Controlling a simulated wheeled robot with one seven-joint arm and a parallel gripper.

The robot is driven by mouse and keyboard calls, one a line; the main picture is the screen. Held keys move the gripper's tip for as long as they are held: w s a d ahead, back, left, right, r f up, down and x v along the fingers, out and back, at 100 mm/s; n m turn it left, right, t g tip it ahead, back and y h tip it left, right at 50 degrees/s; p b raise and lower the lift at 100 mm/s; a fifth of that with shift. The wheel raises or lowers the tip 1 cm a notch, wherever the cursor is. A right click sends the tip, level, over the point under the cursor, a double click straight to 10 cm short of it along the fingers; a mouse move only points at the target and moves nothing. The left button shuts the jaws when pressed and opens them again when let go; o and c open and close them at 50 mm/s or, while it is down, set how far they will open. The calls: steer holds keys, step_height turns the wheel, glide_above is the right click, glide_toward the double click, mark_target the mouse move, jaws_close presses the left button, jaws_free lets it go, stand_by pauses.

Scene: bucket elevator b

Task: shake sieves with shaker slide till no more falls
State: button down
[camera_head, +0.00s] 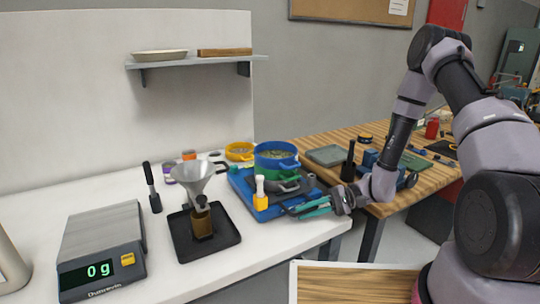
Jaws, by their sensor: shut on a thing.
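The shaker (240,184) has a blue base on the white counter. The sieves (277,157) are stacked on it, a blue one above a green one, with greenish grainy material visible in the top one. The dark shaker slide (288,187) lies under the stack. My gripper (308,208), with teal fingers, reaches in from the right at the counter's front edge. It is shut on the dark handle of the slide, which its fingers mostly hide. I cannot see whether anything falls through the sieves.
A yellow-and-white bottle (261,196) stands close left of my gripper. A funnel (194,177) stands over a jar on a black tray (226,238). A scale (101,250) reads 0 g. A yellow bowl (240,151) is behind. A wooden table (318,141) with tools is right.

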mark_target(299, 203)
steer(key=shift+s+d, duration=0.1)
steer(key=shift+w+a, duration=0.65)
steer(key=shift+w, duration=0.35)
steer(key=shift+w+a, duration=0.6)
steer(key=shift+w, duration=0.35)
steer(key=shift+s, duration=0.1)
steer(key=shift+s+d, duration=0.65)
steer(key=shift+s, duration=0.25)
steer(key=shift+s+d, duration=0.6)
steer(key=shift+s, duration=0.3)
